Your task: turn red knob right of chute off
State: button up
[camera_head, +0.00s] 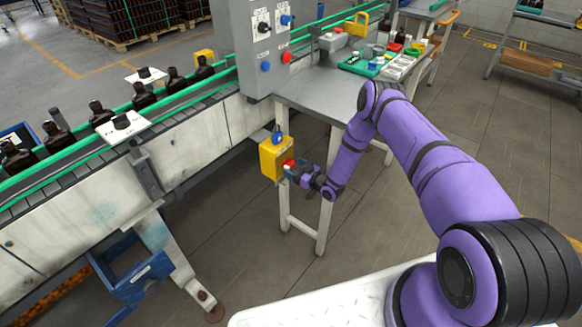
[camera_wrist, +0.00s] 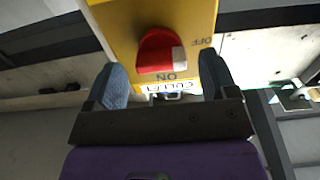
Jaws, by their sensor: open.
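A yellow control box (camera_head: 271,160) is mounted by the front leg of the grey table, at the end of the conveyor. Its red knob (camera_head: 288,162) faces my gripper (camera_head: 296,171). In the wrist view, the red knob (camera_wrist: 156,52) has a white mark at its right end, and the box face (camera_wrist: 120,22) carries upside-down "ON" and "OFF" lettering. "ON" is below the knob and "OFF" to its upper right. My gripper (camera_wrist: 161,72) is open, one finger on each side of the knob, with gaps visible on both sides. I cannot make out a chute for certain.
A grey cabinet (camera_head: 237,50) with several knobs stands above the box. Amber bottles (camera_head: 58,136) line the conveyor at left. A blue bin (camera_head: 135,270) hangs below it. The table (camera_head: 325,95) holds trays at its far end. Open floor lies right of the table.

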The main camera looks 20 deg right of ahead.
jog(key=v, duration=0.8)
jog(key=shift+s, duration=0.15)
jog(key=shift+d, duration=0.1)
jog(key=shift+s, duration=0.1)
